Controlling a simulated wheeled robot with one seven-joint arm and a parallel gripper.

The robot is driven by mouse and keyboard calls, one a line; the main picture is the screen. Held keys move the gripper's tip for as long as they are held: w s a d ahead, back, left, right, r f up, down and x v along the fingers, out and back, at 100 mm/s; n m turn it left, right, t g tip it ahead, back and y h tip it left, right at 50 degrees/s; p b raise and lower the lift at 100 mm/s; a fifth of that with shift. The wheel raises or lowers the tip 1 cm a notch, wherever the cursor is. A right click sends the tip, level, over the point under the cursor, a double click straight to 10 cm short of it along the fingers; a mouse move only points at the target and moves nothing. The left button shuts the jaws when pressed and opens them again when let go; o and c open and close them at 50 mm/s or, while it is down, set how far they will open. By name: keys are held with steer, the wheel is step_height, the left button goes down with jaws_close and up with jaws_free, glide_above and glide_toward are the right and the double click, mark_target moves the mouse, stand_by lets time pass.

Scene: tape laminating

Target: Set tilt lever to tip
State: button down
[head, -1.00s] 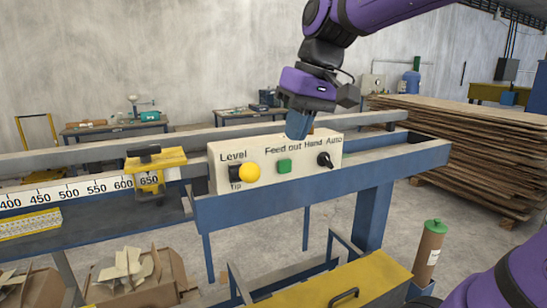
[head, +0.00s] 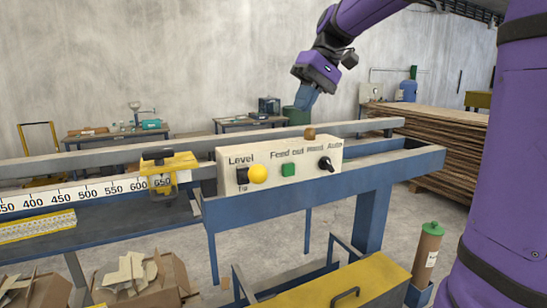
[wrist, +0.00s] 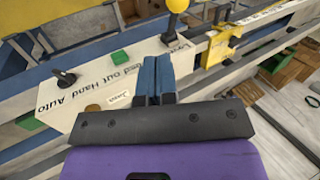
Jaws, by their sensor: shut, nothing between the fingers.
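The tilt lever has a yellow ball knob (head: 257,173) and a black base (head: 242,176) on the left of the cream control box (head: 300,164). "Level" is printed above it and "Tip" below. The ball stands out to the right of the base, between the labels; I cannot tell which setting it is in. The ball also shows at the top of the wrist view (wrist: 177,5). My gripper (head: 304,98) is shut and empty, in the air above and behind the box, apart from the lever. In the wrist view its blue fingers (wrist: 155,75) lie together.
The box also carries a green button (head: 288,169), a black Hand/Auto switch (head: 325,164) and a brown knob on top (head: 310,132). A yellow clamp stop (head: 168,175) stands left of the box on the scale rail. Blue frame beams (head: 385,165) run beneath. The air before the box is clear.

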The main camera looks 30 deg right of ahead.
steer(key=shift+f, duration=0.1)
glide_toward(252, 173)
step_height(252, 173, down, 6)
steer(key=d, duration=0.1)
steer(key=shift+w+a+f, duration=0.15)
steer(key=shift+w+a, duration=0.2)
steer(key=shift+a, duration=0.1)
